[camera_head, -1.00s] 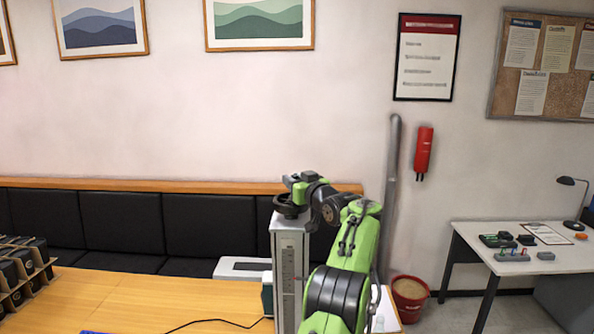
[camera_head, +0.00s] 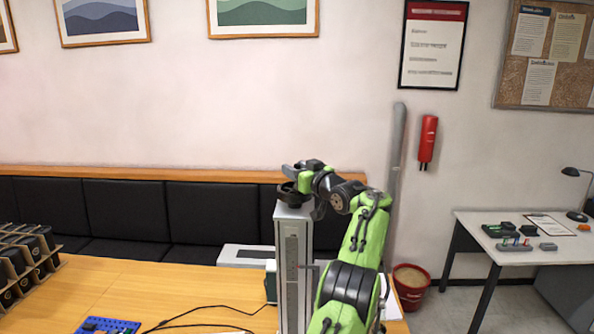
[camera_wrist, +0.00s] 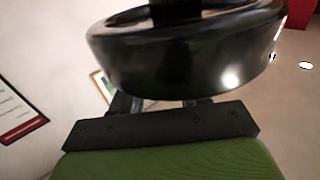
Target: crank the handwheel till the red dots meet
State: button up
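The dark handwheel (camera_head: 291,196) sits on top of a tall grey column (camera_head: 292,262) with a scale on its front. In the wrist view the wheel's glossy black rim (camera_wrist: 185,58) fills the upper middle. My gripper (camera_head: 293,170) is at the top of the wheel, reaching in from the right. In the wrist view its dark bar and green body lie just below the rim. The fingers are mostly hidden by the wheel, so I cannot tell whether they are shut or touch it. I cannot make out the red dots clearly.
A wooden table (camera_head: 190,295) carries the column, a black cable, a blue pegboard (camera_head: 108,326) at the front and a rack of dark items (camera_head: 25,265) at left. A white box (camera_head: 243,256) stands behind. A red bucket (camera_head: 411,286) and a side desk (camera_head: 520,262) are at right.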

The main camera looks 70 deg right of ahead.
jog(key=shift+s, duration=0.1)
jog(key=b+v, duration=0.7)
jog(key=v, duration=0.8)
jog(key=shift+s+a, duration=0.2)
jog(key=shift+a, duration=0.1)
